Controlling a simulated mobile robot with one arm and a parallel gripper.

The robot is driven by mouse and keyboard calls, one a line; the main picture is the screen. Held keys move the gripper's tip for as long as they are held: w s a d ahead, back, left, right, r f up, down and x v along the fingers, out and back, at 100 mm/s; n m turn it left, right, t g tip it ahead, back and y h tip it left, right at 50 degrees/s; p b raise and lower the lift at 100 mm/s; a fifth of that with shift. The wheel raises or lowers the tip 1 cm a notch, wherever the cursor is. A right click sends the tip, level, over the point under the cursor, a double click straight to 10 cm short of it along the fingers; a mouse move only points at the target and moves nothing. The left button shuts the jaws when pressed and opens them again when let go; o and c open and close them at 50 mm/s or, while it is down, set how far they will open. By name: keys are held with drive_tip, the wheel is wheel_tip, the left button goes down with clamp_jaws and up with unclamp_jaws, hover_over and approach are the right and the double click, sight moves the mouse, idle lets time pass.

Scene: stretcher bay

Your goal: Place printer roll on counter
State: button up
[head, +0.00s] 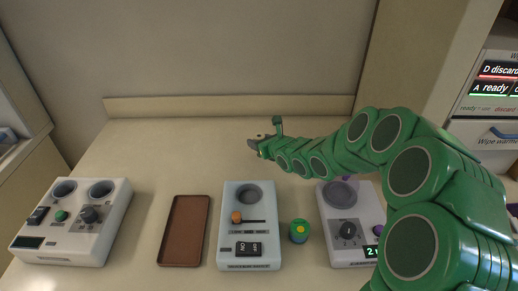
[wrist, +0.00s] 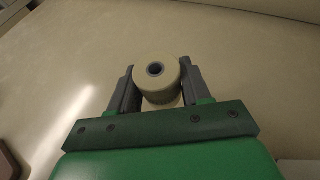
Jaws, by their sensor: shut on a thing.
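My gripper (wrist: 157,90) is shut on the printer roll (wrist: 157,72), a cream cylinder with a dark hole in its core. The roll sits between the two grey fingers in the wrist view, its hole facing up. The bare cream counter (wrist: 60,60) lies around it; I cannot tell whether the roll touches it. In the head view my gripper (head: 263,143) is over the back part of the counter (head: 150,145), and the roll is mostly hidden there by the gripper.
Along the front stand a two-well device (head: 98,222), an empty brown tray (head: 183,232), a device with a slider and ON switch (head: 249,230), a small green-topped item (head: 299,231) and a device with a knob (head: 345,250). A backsplash (head: 200,105) bounds the rear. The back left is clear.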

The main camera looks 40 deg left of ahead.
drive_tip(key=shift+w+a+f, duration=0.1)
drive_tip(key=shift+f, duration=1.65)
drive_tip(key=shift+f, duration=0.15)
drive_tip(key=o, duration=1.1)
drive_tip(key=shift+c, duration=0.2)
